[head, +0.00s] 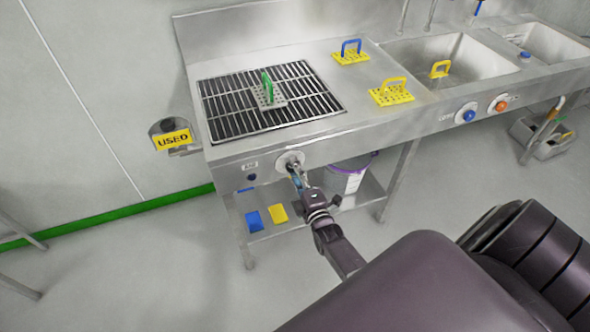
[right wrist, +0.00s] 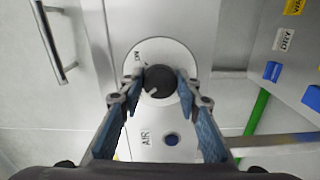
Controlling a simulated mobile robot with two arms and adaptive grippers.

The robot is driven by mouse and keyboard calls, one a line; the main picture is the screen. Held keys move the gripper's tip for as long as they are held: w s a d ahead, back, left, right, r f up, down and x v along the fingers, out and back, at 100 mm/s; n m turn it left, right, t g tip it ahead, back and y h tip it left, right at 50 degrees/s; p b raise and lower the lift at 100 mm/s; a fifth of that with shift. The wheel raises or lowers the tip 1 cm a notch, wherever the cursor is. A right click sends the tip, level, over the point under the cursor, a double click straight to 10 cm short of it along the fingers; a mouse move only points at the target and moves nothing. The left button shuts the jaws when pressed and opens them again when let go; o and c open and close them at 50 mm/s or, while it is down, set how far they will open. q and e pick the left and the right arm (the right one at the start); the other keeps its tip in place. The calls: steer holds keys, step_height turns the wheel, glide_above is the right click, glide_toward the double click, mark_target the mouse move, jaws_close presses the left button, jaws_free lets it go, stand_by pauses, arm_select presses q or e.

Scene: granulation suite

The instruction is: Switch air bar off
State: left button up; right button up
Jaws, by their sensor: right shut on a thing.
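The air bar switch is a dark round knob (right wrist: 159,82) on a pale round dial plate marked ON, with an AIR label (right wrist: 145,138) on the panel beside it. In the head view the dial plate (head: 288,159) sits on the front panel of the steel bench, below the black grate. My right gripper (right wrist: 160,88) is shut on the knob, one blue-padded finger on each side. In the head view my right gripper (head: 297,178) reaches up to the dial and partly hides it. A pale mark shows on the knob, but its exact setting is hard to tell. My left gripper is not in view.
A green-handled plate (head: 268,95) stands on the grate (head: 325,103). Yellow perforated plates (head: 391,96) lie on the bench to the right, near the sink (head: 450,52). A bucket (head: 347,178) stands on the lower shelf. A yellow USED sign (head: 173,139) is at the left.

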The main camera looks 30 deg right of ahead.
steer(key=shift+f+n, duration=0.1)
steer(key=shift+n, duration=0.4)
steer(key=o, duration=1.2)
steer(key=shift+c, duration=0.2)
steer(key=v, duration=1.2)
